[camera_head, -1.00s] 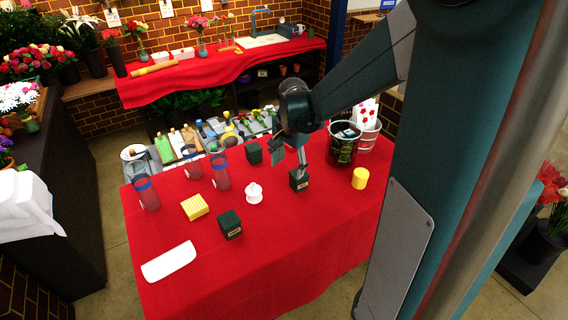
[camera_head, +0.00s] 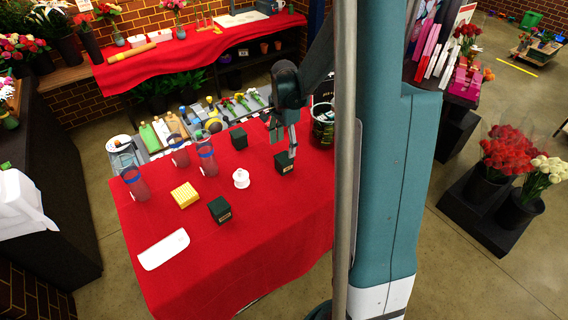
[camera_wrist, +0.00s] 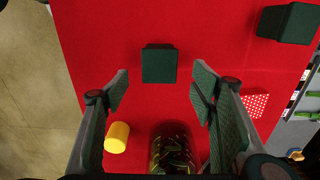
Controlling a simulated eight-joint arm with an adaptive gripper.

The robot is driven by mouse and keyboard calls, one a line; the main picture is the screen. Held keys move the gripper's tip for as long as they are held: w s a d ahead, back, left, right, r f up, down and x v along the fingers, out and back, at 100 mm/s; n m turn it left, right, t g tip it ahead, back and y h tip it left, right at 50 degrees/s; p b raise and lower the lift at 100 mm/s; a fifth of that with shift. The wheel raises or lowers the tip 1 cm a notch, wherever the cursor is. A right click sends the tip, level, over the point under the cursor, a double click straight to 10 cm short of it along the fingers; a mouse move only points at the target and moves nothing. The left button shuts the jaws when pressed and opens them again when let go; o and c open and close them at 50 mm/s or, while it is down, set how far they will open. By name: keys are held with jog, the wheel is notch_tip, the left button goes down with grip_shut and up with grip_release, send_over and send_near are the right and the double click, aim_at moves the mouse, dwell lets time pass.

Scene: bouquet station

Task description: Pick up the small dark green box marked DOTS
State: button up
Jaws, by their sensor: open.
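Three small dark green boxes stand on the red table; their labels are too small to read. One box (camera_head: 284,164) stands directly below my gripper (camera_head: 285,147), and its far part is partly covered by a finger. A second box (camera_head: 220,211) stands nearer the front, and a third (camera_head: 238,138) farther back. In the wrist view my gripper (camera_wrist: 161,82) is open and empty. A plain dark green box top (camera_wrist: 159,64) shows between and just beyond its fingertips. Another dark green box (camera_wrist: 288,22) is at the upper right there.
A white lidded jar (camera_head: 241,179), a yellow patterned block (camera_head: 185,195), a white tray (camera_head: 164,249) and blue-rimmed glass vases (camera_head: 207,158) share the table. A yellow cylinder (camera_wrist: 117,137) and a dark bin (camera_wrist: 158,155) lie near my fingers. The table's front right is clear.

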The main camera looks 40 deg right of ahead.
aim_at(284, 157)
jog(key=shift+f, duration=0.15)
jog(key=shift+f, duration=1.15)
jog(key=shift+f, duration=0.1)
jog(key=shift+a+f+p, duration=0.1)
jog(key=shift+f+p, duration=0.3)
jog(key=shift+f, duration=2.1)
jog(key=c, duration=1)
